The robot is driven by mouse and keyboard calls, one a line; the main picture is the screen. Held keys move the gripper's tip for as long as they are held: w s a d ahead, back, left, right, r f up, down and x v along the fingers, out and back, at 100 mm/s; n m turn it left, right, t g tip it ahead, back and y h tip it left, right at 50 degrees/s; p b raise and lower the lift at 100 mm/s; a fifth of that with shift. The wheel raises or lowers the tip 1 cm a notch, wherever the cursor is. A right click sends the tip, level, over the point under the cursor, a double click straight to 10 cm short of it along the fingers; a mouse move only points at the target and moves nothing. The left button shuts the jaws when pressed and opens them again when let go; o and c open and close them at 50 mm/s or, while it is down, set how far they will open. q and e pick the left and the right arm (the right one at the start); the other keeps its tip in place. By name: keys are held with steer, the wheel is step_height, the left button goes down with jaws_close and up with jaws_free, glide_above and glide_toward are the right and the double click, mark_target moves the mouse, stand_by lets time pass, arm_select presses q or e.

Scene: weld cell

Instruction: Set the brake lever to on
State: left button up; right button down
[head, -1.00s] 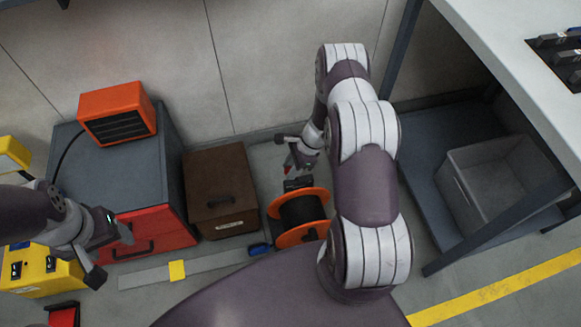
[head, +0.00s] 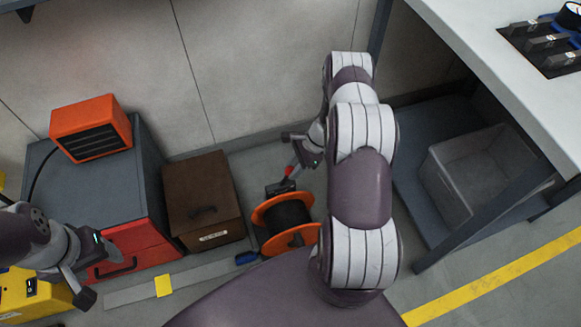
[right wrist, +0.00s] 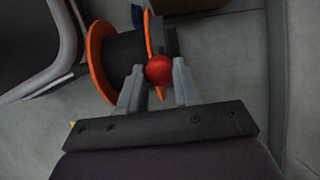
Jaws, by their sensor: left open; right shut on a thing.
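A cable spool with orange flanges (head: 287,223) and a black drum stands on the floor, with a dark block (head: 280,187) at its top. From the block rises the brake lever with a red grip (head: 288,171), leaning right in the head view. My right gripper (head: 295,163) is at this lever. In the right wrist view, its fingers (right wrist: 158,82) are shut on the lever's round red knob (right wrist: 159,69), beside the spool's orange flange (right wrist: 101,60). My left gripper (head: 98,266) is open and empty at the left, well apart from the spool. Any on/off marking is not readable.
A brown box (head: 202,190) stands left of the spool, beside a grey cabinet with a red drawer (head: 118,250) and an orange heater (head: 91,128) on top. A workbench (head: 500,60) with a grey bin (head: 470,180) below is at the right.

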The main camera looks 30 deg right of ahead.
arm_select(q)
steer(key=shift+d+f, duration=0.1)
steer(key=shift+f, duration=0.15)
arm_select(e)
steer(key=shift+s+d+f, duration=0.2)
steer(key=shift+d+f, duration=0.2)
steer(key=shift+d, duration=0.05)
steer(key=c, duration=1)
jaws_free()
steer(key=shift+o, duration=1)
steer(key=shift+d, duration=0.15)
arm_select(q)
step_height(320, 180, up, 3)
steer(key=p, duration=0.3)
steer(key=shift+d+r, duration=0.1)
steer(key=shift+r, duration=0.05)
arm_select(e)
steer(key=v, duration=1.2)
steer(key=shift+r, duration=0.3)
steer(key=shift+d, duration=0.1)
